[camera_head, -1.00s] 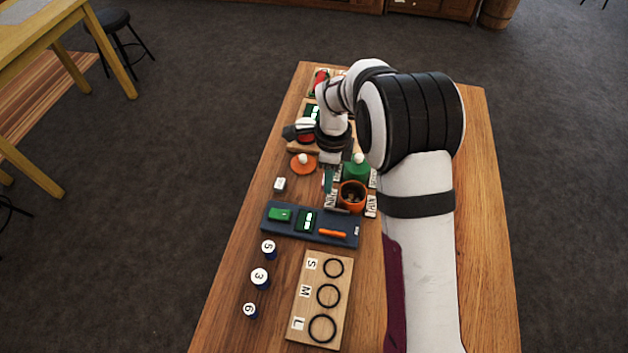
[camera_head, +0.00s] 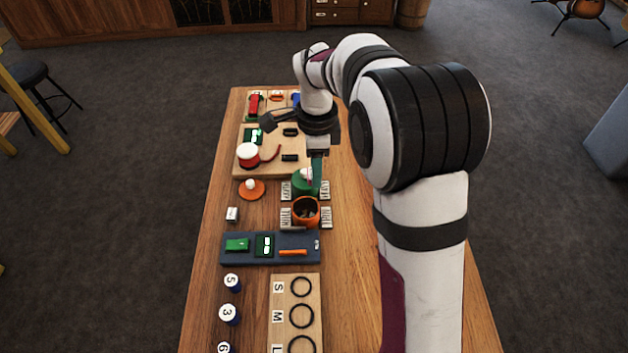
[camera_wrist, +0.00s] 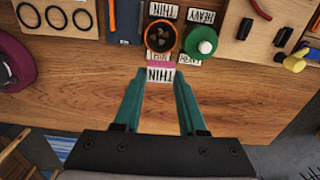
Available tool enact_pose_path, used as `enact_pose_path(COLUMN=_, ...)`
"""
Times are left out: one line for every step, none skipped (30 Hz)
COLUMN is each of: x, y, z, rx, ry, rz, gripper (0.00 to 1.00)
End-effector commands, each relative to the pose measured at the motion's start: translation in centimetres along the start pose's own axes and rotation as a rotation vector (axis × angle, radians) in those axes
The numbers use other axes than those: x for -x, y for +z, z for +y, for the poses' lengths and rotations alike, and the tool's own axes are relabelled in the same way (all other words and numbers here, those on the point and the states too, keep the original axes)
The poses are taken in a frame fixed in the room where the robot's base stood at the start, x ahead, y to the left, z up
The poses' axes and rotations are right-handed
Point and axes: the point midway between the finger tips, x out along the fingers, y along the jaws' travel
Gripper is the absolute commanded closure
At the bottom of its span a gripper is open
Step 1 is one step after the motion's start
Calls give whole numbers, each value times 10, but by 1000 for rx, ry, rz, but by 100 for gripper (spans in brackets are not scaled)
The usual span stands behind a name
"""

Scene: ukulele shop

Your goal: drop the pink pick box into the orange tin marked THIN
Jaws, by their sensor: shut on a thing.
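My gripper (camera_wrist: 160,80) has teal fingers shut on the pink pick box (camera_wrist: 160,65). The box shows as a pink strip above a white THIN label between the fingertips in the wrist view. In the head view my gripper (camera_head: 317,178) is beside the green tin, and the box cannot be made out there. The orange tin (camera_head: 305,223) stands open on the table with dark contents. It also shows in the wrist view (camera_wrist: 148,40), just beyond the box, with THIN labels beside it. The box appears outside its rim; its height above the table is unclear.
A green tin (camera_wrist: 192,43) with a white-knobbed lid and HEAVY labels stands beside the orange tin. An orange lid (camera_head: 251,190) and a small white box (camera_head: 232,214) lie left. A dark tray (camera_head: 270,260) is nearer. Bare wood lies right of the tins.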

Motion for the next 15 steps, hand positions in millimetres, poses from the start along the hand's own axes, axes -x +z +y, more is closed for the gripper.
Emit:
enact_pose_path(x=-5, y=0, z=0, rx=0, ry=3, rz=1, gripper=100)
enact_pose_path(x=-10, y=0, z=1, rx=0, ry=5, rz=1, gripper=100)
enact_pose_path(x=-16, y=0, z=1, rx=1, ry=6, rz=2, gripper=100)
enact_pose_path(x=-21, y=0, z=1, rx=0, ry=6, rz=2, gripper=100)
enact_pose_path(x=-26, y=0, z=1, rx=0, ry=5, rz=1, gripper=100)
enact_pose_path(x=-32, y=0, z=1, rx=0, ry=5, rz=1, gripper=100)
enact_pose_path(x=-37, y=0, z=1, rx=0, ry=6, rz=1, gripper=100)
enact_pose_path(x=-41, y=0, z=1, rx=1, ry=5, rz=1, gripper=100)
enact_pose_path(x=-46, y=0, z=1, rx=0, ry=5, rz=1, gripper=100)
enact_pose_path(x=-49, y=0, z=1, rx=0, ry=5, rz=1, gripper=100)
enact_pose_path(x=-52, y=0, z=1, rx=0, ry=4, rz=1, gripper=100)
enact_pose_path(x=-54, y=0, z=1, rx=0, ry=4, rz=1, gripper=100)
enact_pose_path(x=-56, y=0, z=1, rx=0, ry=3, rz=0, gripper=100)
enact_pose_path(x=-57, y=0, z=1, rx=0, ry=2, rz=0, gripper=100)
enact_pose_path(x=-58, y=0, z=0, rx=0, ry=2, rz=0, gripper=100)
